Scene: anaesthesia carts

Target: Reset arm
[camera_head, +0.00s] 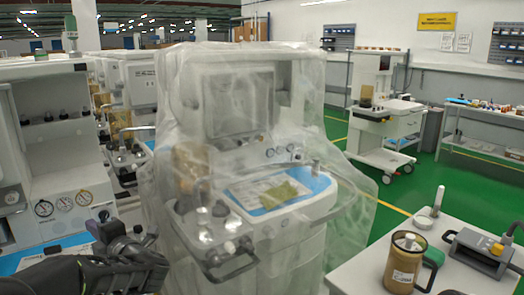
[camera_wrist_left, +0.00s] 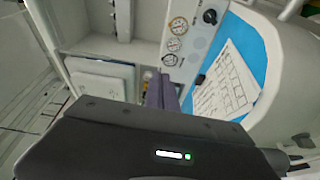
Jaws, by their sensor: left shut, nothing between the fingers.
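My left arm enters the head view from the lower left. Its left gripper (camera_head: 104,216) is in front of the left anaesthesia cart (camera_head: 72,185), below the row of round gauges. In the left wrist view the purple fingers (camera_wrist_left: 160,80) are together and empty, pointing toward the cart's gauge panel (camera_wrist_left: 178,40). I cannot tell whether they touch the cart. My right gripper is not in view.
A plastic-wrapped cart (camera_head: 238,66) stands close to the right of my left gripper. A white table (camera_head: 361,267) at lower right holds an amber canister (camera_head: 403,265) and a black-handled device (camera_head: 482,251). Green floor (camera_head: 395,193) is open behind the table.

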